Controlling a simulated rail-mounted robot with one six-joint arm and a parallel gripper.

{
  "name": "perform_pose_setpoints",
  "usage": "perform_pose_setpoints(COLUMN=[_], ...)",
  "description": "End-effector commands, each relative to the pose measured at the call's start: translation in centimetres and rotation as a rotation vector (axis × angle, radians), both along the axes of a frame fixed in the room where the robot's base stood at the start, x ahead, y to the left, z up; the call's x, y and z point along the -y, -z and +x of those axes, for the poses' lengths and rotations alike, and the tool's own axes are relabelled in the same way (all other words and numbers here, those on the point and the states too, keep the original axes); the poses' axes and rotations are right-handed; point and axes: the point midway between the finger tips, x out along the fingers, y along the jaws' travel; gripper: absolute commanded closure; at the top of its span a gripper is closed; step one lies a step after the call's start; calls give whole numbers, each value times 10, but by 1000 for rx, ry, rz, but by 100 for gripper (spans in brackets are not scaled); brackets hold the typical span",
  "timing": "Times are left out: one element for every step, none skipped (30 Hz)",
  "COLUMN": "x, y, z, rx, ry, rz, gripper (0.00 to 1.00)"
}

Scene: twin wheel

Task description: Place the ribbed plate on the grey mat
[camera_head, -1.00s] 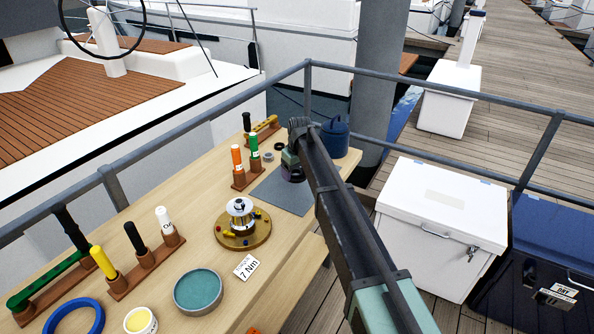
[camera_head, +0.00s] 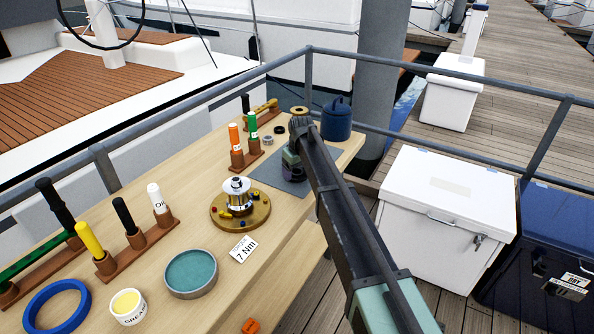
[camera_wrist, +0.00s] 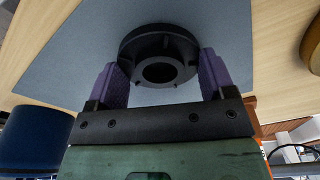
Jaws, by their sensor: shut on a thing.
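The ribbed plate (camera_wrist: 142,45) is a dark round disc with short radial ribs and a raised central ring around a hole. In the wrist view my gripper (camera_wrist: 160,72) is shut on it, with one purple finger on each side. The grey mat (camera_wrist: 65,50) lies behind the plate in that view. In the head view my gripper (camera_head: 292,168) is over the right part of the mat (camera_head: 264,171). The plate is mostly hidden there by my gripper and arm. I cannot tell whether its underside touches the mat.
A brass base with a silver hub (camera_head: 240,208) stands nearer on the table. A blue lidded pot (camera_head: 337,120) stands just beyond my gripper. Orange and green handles (camera_head: 243,145) stand upright left of the mat. A gold ring (camera_head: 298,110) lies at the far end.

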Motion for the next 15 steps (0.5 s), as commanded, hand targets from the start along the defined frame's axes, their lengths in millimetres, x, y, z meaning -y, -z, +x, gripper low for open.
perform_pose_setpoints(x=[0, 0, 0, 0, 0, 0, 0, 0, 0, 0, 0, 0, 0, 0, 0], y=[0, 0, -1, -1, -1, -1, -1, -1, 0, 0, 1, 2, 3, 3, 4], z=[0, 0, 0, 0, 0, 0, 0, 0, 0, 0, 0, 0, 0, 0, 0], rx=[0, 0, 0, 0, 0, 0, 0, 0, 0, 0, 0, 0, 0, 0, 0], ry=[0, 0, 0, 0, 0, 0, 0, 0, 0, 0, 0, 0, 0, 0, 0], rz=[0, 0, 0, 0, 0, 0, 0, 0, 0, 0, 0, 0, 0, 0, 0], gripper=[48, 48, 48, 48, 48, 48, 48, 48, 48, 48, 48, 48, 48, 48, 48])
